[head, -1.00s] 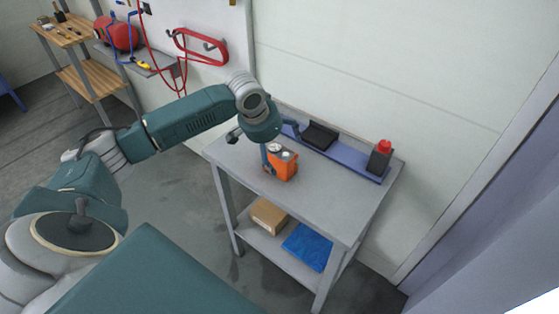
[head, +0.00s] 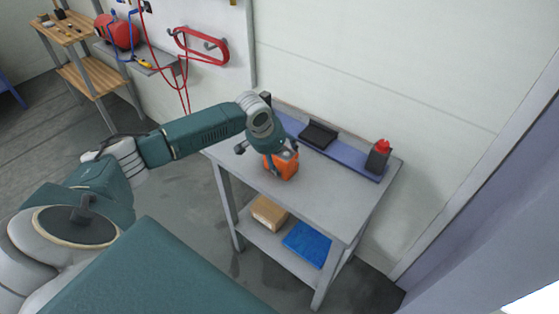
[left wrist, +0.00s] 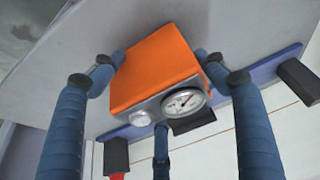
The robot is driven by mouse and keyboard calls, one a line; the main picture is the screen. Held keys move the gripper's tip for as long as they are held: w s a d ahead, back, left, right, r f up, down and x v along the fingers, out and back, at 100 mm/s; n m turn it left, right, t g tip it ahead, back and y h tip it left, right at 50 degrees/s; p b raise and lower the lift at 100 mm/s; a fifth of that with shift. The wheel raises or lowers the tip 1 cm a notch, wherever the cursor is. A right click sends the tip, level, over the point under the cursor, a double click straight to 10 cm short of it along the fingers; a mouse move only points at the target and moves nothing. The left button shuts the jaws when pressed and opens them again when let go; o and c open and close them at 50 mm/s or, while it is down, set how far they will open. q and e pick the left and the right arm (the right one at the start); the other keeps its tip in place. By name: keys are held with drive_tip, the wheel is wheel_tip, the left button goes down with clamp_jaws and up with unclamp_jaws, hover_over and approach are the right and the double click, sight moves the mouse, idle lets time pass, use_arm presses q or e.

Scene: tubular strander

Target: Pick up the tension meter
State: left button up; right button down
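The tension meter is an orange box (head: 287,167) with a grey face and round dials, standing on the grey table. In the left wrist view its orange top (left wrist: 155,68) and dial face show clearly. My left gripper (head: 267,158) is over it, reaching down from above. In the left wrist view the blue fingers (left wrist: 160,75) are spread, with one on each side of the box and a third near its dial side. I cannot tell whether any fingertip touches it. The gripper hides part of the meter in the head view. My right gripper is not in view.
A blue strip (head: 350,158) along the table's back holds a black tray (head: 319,134) and a dark bottle with a red cap (head: 378,157). The lower shelf has a cardboard box (head: 268,212) and a blue item (head: 307,243). The table's front right is clear.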

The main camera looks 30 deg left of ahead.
use_arm(q)
drive_tip(key=shift+s+d, duration=0.1)
drive_tip(key=shift+d, duration=0.05)
drive_tip(key=c, duration=0.9)
